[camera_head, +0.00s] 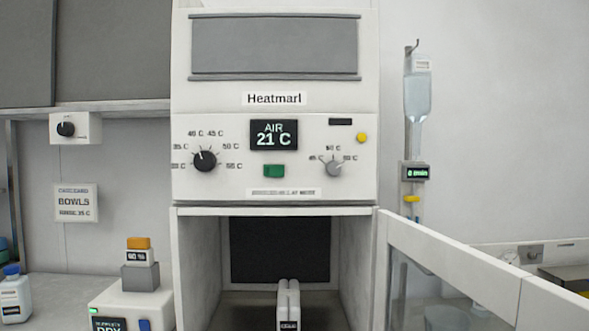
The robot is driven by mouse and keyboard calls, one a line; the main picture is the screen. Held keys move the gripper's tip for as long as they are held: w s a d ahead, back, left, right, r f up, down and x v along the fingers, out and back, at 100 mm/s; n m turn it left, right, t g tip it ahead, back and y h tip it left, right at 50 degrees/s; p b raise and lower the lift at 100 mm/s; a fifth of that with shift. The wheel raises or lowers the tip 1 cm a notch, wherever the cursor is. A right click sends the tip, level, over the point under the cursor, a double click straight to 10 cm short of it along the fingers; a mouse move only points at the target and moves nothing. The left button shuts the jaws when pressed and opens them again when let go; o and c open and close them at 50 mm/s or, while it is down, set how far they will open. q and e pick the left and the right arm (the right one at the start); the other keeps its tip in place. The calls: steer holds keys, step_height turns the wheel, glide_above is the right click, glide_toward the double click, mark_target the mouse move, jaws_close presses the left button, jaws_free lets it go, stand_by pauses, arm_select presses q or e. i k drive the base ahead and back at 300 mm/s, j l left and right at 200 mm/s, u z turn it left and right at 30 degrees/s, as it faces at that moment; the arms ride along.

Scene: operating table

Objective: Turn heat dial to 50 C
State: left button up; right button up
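A white cabinet marked Heatmarl (274,99) fills the middle of the head view. Its panel carries a black dial (205,161) on the left, ringed by temperature labels including 40 C, 45 C, 50 C and 55 C; its light mark appears to point up and left. A grey dial (334,168) on the right has 50 C above it and blurred labels at its sides. The display (273,134) between them reads AIR 21 C. Nothing touches either dial.
A green button (274,171) and yellow knob (361,137) share the panel. Below is an open bay holding a pale two-pronged object (288,305). A clear-walled rail (450,255) stands right, a white device (131,305) left. Space before the panel looks clear.

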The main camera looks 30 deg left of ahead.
mark_target(204, 161)
steer(key=u, duration=1.4)
